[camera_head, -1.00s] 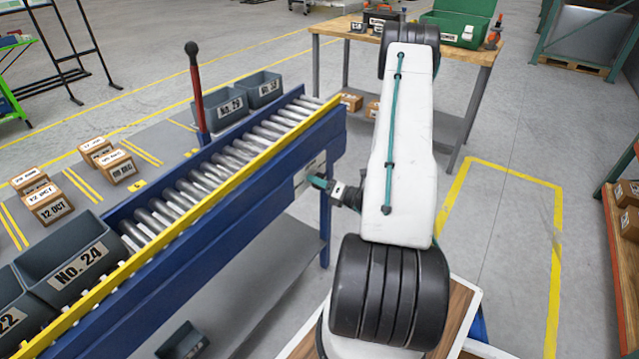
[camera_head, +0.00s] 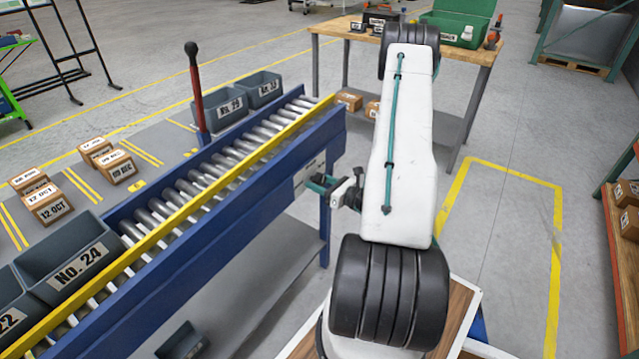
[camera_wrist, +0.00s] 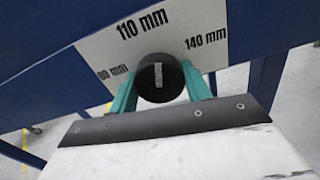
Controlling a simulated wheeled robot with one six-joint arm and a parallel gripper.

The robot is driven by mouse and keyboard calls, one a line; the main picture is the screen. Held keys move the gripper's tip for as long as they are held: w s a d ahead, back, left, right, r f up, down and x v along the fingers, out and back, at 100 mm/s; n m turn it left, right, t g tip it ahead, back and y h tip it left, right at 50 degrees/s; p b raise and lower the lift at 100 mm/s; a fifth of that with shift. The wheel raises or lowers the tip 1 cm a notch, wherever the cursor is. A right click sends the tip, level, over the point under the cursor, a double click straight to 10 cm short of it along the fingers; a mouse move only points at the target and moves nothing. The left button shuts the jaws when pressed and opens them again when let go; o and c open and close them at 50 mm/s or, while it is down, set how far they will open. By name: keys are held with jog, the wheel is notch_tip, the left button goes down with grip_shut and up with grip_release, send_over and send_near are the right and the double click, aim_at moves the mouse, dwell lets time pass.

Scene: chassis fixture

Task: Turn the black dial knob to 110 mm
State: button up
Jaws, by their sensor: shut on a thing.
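The black dial knob (camera_wrist: 160,78) sits on a white plate (camera_wrist: 98,48) in the wrist view. The plate reads 80 mm at left, 110 mm above the knob and slightly left, and 140 mm at upper right. The knob's pale pointer mark stands nearly upright in the picture. It points up toward the right side of the 110 mm label. My gripper (camera_wrist: 160,92) has one teal finger on each side of the knob and is shut on it. In the head view my gripper (camera_head: 322,183) reaches the plate (camera_head: 308,173) on the conveyor's side; the knob is hidden there.
The plate is on the blue frame of a roller conveyor (camera_head: 200,245). A red lever with a black ball (camera_head: 196,90) stands behind it. Grey bins, including No. 24 (camera_head: 70,262), line the far side. A wooden workbench (camera_head: 470,72) stands behind my arm.

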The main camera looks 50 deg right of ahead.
jog(key=shift+n, duration=1.7)
jog(key=o, duration=1)
jog(key=shift+s+d, duration=0.1)
jog(key=s, duration=0.7)
jog(key=shift+s+d, duration=0.25)
jog(key=shift+s, duration=0.1)
